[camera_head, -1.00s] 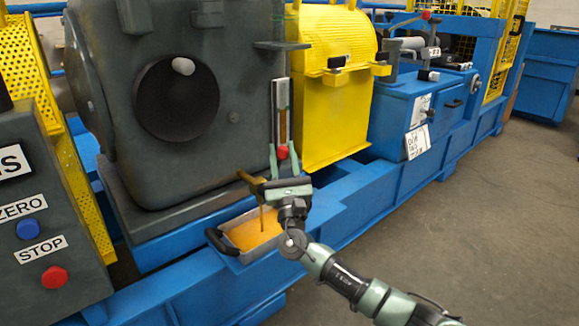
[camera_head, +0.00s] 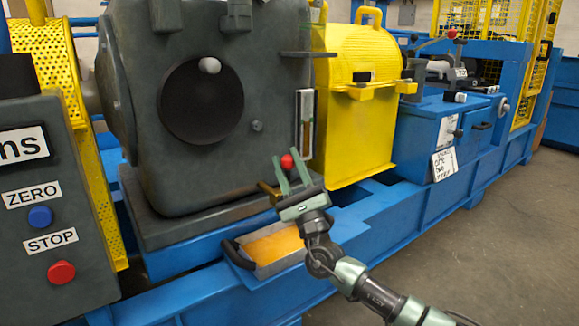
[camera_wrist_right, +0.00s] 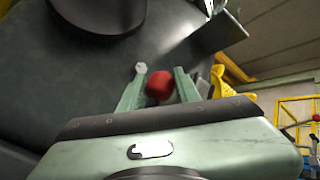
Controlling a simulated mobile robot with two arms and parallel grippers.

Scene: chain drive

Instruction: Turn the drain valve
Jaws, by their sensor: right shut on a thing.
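The drain valve (camera_head: 268,189) is a brass-coloured fitting low on the front of the dark grey gearbox housing (camera_head: 255,150). Its red ball knob (camera_head: 287,162) sits between the fingertips of my right gripper (camera_head: 289,158), which is shut on it. In the right wrist view the red knob (camera_wrist_right: 160,86) shows between the two green fingers (camera_wrist_right: 158,88). The gripper partly hides the valve. A tray (camera_head: 238,256) of orange oil stands below it, and I see no stream falling into it. My left gripper is not in view.
A sight gauge (camera_head: 304,122) is fixed on the housing just above my right gripper. A yellow guard (camera_head: 350,130) stands to the right. A control panel with a red STOP button (camera_head: 61,272) is at the left. The blue frame (camera_head: 355,225) runs below; open floor lies at lower right.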

